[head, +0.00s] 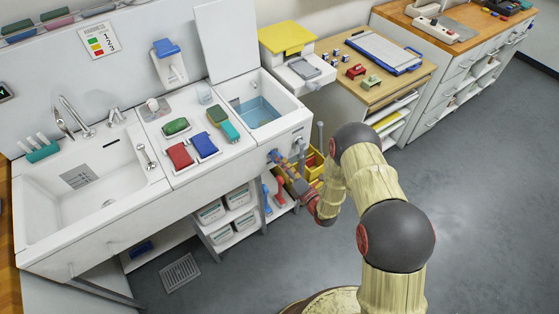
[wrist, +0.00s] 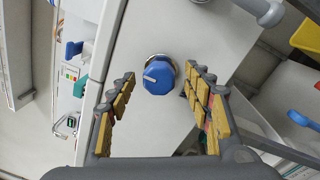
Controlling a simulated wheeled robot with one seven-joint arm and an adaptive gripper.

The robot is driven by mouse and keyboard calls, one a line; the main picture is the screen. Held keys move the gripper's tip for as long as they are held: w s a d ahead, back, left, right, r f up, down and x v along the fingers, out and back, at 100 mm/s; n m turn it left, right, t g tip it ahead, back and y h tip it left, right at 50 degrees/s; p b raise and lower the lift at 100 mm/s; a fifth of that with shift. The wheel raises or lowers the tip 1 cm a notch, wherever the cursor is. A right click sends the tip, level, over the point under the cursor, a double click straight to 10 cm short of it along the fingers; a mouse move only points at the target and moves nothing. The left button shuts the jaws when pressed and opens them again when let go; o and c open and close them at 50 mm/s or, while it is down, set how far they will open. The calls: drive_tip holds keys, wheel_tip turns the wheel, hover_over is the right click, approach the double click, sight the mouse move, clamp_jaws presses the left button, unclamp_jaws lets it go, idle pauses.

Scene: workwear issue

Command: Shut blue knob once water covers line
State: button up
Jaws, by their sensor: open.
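The blue knob (wrist: 158,77) is on the white front panel, on a round metal collar, with a pale pointer mark on its face. In the head view the knob (head: 274,155) is on the front below the small basin. My gripper (wrist: 161,84) is open, with one finger on each side of the knob and gaps visible. In the head view my gripper (head: 283,166) reaches the panel from the front. The small white basin (head: 288,103) holds clear blue water (head: 258,113). I cannot make out clearly where the line is against the water.
Red and blue cloths (head: 204,145) and a green sponge (head: 176,126) lie on the counter left of the basin. A large white sink (head: 85,205) is further left. A yellow crate (head: 311,163) stands below, right of my gripper. Open floor lies to the right.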

drive_tip(key=v, duration=1)
drive_tip(key=shift+s+d, duration=0.2)
drive_tip(key=shift+s, duration=0.1)
drive_tip(key=shift+f, duration=0.1)
